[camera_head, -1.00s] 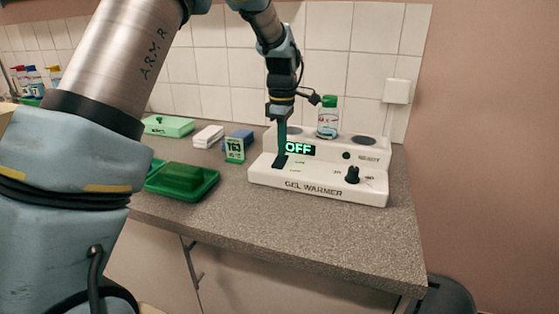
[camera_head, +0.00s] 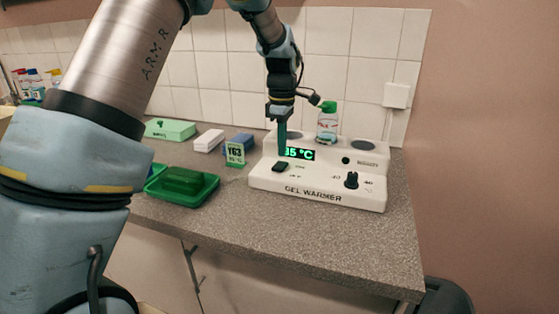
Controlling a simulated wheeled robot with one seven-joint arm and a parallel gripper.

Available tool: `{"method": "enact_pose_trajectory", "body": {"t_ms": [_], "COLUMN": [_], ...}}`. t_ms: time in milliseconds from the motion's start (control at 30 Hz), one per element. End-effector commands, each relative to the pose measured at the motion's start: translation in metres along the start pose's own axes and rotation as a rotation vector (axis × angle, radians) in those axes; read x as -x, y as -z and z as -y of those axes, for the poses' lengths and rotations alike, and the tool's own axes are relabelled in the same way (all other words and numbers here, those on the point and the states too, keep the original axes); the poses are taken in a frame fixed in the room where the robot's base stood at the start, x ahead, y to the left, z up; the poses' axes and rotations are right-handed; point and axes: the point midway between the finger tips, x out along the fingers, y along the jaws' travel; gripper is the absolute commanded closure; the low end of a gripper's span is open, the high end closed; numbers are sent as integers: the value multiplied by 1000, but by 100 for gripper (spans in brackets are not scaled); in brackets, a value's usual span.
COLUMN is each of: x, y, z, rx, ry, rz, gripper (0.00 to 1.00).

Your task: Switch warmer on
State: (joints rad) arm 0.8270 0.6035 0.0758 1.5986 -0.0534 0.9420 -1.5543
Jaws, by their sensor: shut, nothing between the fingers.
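The white gel warmer (camera_head: 318,193) stands on the counter, with "GEL WARMER" on its front edge. Its display (camera_head: 300,154) is lit green and reads a temperature ending in "5 °C"; my gripper hides its left edge. A black rocker switch (camera_head: 281,167) sits at the left of its top panel, and a black knob (camera_head: 352,180) at the right. My gripper (camera_head: 282,152) is shut and empty, pointing down just above the switch, with a small gap seeming to show between them. A bottle with a green cap (camera_head: 327,124) stands in the back of the warmer.
A green tray (camera_head: 208,193) and a small card reading "T63" (camera_head: 235,154) are left of the warmer. Green (camera_head: 170,129), white (camera_head: 209,140) and blue (camera_head: 239,139) boxes lie behind. The grey counter (camera_head: 300,232) is clear in front. A wall socket (camera_head: 396,95) is at right.

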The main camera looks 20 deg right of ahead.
Motion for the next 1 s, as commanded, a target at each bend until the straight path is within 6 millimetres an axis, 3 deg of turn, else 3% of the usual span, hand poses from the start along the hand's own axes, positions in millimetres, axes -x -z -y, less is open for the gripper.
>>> {"method": "enact_pose_trajectory", "body": {"t_ms": [533,1000], "x": [46,48], "y": [0,0], "z": [0,0], "rx": [0,0], "ry": [0,0], "rz": [0,0], "gripper": [100,100]}}
